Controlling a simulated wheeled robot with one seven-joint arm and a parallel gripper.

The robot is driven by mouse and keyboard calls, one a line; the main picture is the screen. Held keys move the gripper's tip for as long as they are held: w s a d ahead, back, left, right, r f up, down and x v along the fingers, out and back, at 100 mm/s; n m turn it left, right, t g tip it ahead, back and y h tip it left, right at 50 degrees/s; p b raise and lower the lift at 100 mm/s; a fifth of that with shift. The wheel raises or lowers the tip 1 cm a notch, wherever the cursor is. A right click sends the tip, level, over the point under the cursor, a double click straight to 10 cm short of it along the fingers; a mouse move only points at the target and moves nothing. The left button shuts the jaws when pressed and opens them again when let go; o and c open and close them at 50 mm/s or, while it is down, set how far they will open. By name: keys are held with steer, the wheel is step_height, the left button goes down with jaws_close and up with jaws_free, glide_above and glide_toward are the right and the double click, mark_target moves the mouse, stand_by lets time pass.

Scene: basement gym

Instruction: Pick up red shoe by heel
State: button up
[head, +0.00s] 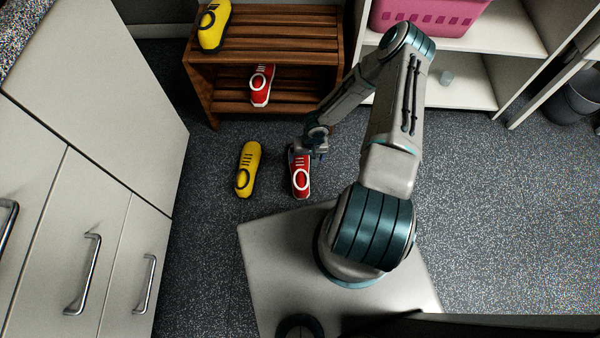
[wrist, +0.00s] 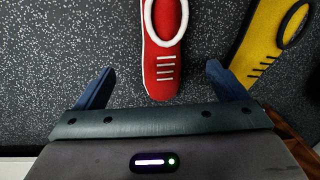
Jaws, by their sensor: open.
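A red shoe (head: 301,182) with a white-rimmed opening and white laces lies on the floor in front of the wooden rack. In the wrist view the red shoe (wrist: 162,65) has its rounded laced toe toward my gripper (wrist: 160,70). Its opening is farther away, and its heel is cut off by the top edge. My gripper is open, with the two blue fingers on either side of the toe and apart from it. In the head view my gripper (head: 311,149) is over the toe end of the shoe, on the rack side, and partly hides it.
A yellow shoe (head: 248,169) lies on the floor left of the red one. A wooden rack (head: 285,55) behind holds another red shoe (head: 261,86) below and a yellow shoe (head: 213,25) on top. White cabinets (head: 90,210) stand left. Floor is clear to the right.

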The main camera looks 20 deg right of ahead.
mark_target(303, 170)
steer(key=f+b, duration=0.1)
steer(key=f, duration=0.2)
steer(key=a+f, duration=0.1)
steer(key=f, duration=0.2)
steer(key=f+b, duration=0.1)
steer(key=f, duration=0.1)
steer(key=shift+a+f+b, duration=0.15)
steer(key=shift+f+b, duration=0.15)
steer(key=shift+f, duration=0.1)
steer(key=f+b, duration=0.1)
steer(key=f, duration=0.2)
steer(key=f+b, duration=0.1)
steer(key=f, duration=0.1)
steer(key=shift+s+a+f+b, duration=0.15)
steer(key=shift+s+a+b, duration=0.1)
steer(key=shift+a+b, duration=0.1)
steer(key=c, duration=1.2)
